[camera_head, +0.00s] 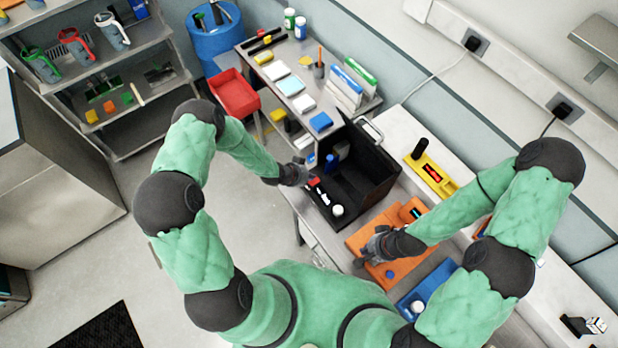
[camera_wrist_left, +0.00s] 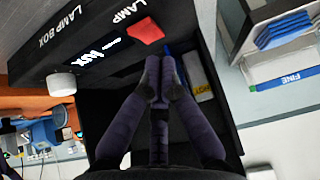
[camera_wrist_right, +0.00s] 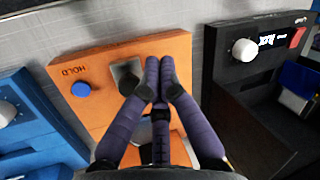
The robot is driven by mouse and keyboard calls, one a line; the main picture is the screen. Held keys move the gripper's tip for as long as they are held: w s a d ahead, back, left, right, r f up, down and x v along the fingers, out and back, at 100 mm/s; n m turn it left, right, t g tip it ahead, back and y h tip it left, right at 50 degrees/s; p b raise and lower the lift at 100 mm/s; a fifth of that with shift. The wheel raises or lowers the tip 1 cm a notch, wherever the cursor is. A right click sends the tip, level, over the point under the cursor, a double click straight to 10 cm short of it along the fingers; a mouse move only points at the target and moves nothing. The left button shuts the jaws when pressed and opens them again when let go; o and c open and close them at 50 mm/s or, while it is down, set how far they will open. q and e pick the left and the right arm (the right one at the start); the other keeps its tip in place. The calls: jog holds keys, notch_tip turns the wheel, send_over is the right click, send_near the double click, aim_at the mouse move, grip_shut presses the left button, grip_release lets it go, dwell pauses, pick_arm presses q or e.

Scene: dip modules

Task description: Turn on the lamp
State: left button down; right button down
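The black lamp box (camera_head: 375,172) stands open-fronted on the bench. Its front strip, marked LAMP in the left wrist view (camera_wrist_left: 85,45), carries a red switch (camera_wrist_left: 146,31), a small lit display (camera_wrist_left: 97,53) and a white knob (camera_wrist_left: 61,84). My left gripper (camera_wrist_left: 159,68) is shut and empty, with its fingertips just below the switch in that view. I cannot tell whether they touch it. My right gripper (camera_wrist_right: 160,68) is shut and empty over the orange module.
The orange module (camera_wrist_right: 100,58) has a blue button (camera_wrist_right: 81,90) marked HOLD. A blue module (camera_head: 433,284) and a yellow module (camera_head: 430,174) stand nearby. A side table with a red bin (camera_head: 236,94) and boxes lies beyond the lamp box.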

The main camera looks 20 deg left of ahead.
aim_at(308, 185)
pick_arm(q)
jog(key=shift+s+a+f, duration=0.1)
jog(key=shift+a+f, duration=0.05)
jog(key=shift+f, duration=0.9)
pick_arm(e)
jog(key=shift+r, duration=0.25)
pick_arm(q)
jog(key=shift+s+a+f+b, duration=0.15)
jog(key=shift+f+b, duration=0.45)
jog(key=shift+b, duration=0.4)
pick_arm(e)
notch_tip(308, 185, down, 2)
jog(key=shift+f, duration=0.15)
pick_arm(q)
jog(key=shift+r, duration=0.2)
jog(key=shift+w+d+r, duration=0.35)
jog(key=shift+w+d, duration=0.15)
jog(key=shift+w, duration=0.05)
